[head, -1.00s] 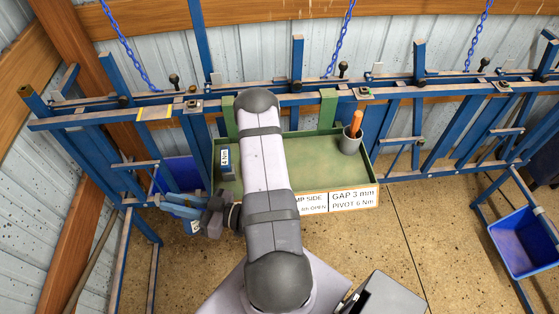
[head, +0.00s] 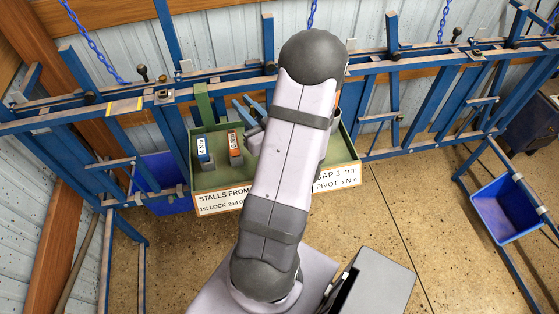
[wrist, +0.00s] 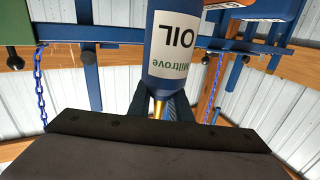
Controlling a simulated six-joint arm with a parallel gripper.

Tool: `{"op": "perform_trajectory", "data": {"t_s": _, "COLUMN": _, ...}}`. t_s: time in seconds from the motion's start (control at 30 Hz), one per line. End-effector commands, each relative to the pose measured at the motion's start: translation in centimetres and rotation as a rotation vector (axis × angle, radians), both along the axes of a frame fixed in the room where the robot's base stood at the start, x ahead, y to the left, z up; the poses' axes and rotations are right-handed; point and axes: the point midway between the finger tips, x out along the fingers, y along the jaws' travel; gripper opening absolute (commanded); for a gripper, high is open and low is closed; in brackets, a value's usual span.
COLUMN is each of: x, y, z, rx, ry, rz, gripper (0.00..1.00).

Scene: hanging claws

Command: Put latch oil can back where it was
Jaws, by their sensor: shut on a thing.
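In the wrist view the oil can (wrist: 178,50) is dark blue with a white label reading "Miltrove OIL". Its brass spout points down in the picture towards my palm. My gripper (wrist: 170,103) is shut on the can at its spout end. In the head view my gripper (head: 248,110) is over the left-middle part of the green tray (head: 208,183), partly behind my arm. I cannot make out the can there, nor tell whether it touches the tray.
A blue 4 Nm tool (head: 205,153) and an orange 6 Nm tool (head: 235,148) stand in the tray's left part. Blue bins (head: 165,180) (head: 505,212) hang left and right. Blue rails (head: 400,120) and chains surround the tray.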

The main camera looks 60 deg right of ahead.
Motion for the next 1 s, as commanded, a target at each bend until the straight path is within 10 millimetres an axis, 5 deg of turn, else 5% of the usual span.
{"op": "perform_trajectory", "data": {"t_s": 0.13, "x": -2.7, "y": -3.1, "z": -0.9, "rx": -0.014, "ry": 0.009, "rz": -0.125, "gripper": 0.00}}
{"op": "perform_trajectory", "data": {"t_s": 0.33, "x": -5.0, "y": -5.3, "z": -1.4, "rx": -0.024, "ry": 0.019, "rz": -0.221, "gripper": 0.00}}
{"op": "perform_trajectory", "data": {"t_s": 0.67, "x": -5.6, "y": -5.9, "z": -1.8, "rx": -0.024, "ry": 0.021, "rz": -0.244, "gripper": 0.00}}
{"op": "perform_trajectory", "data": {"t_s": 1.0, "x": -5.5, "y": -5.8, "z": -5.6, "rx": -0.021, "ry": 0.022, "rz": -0.243, "gripper": 0.00}}
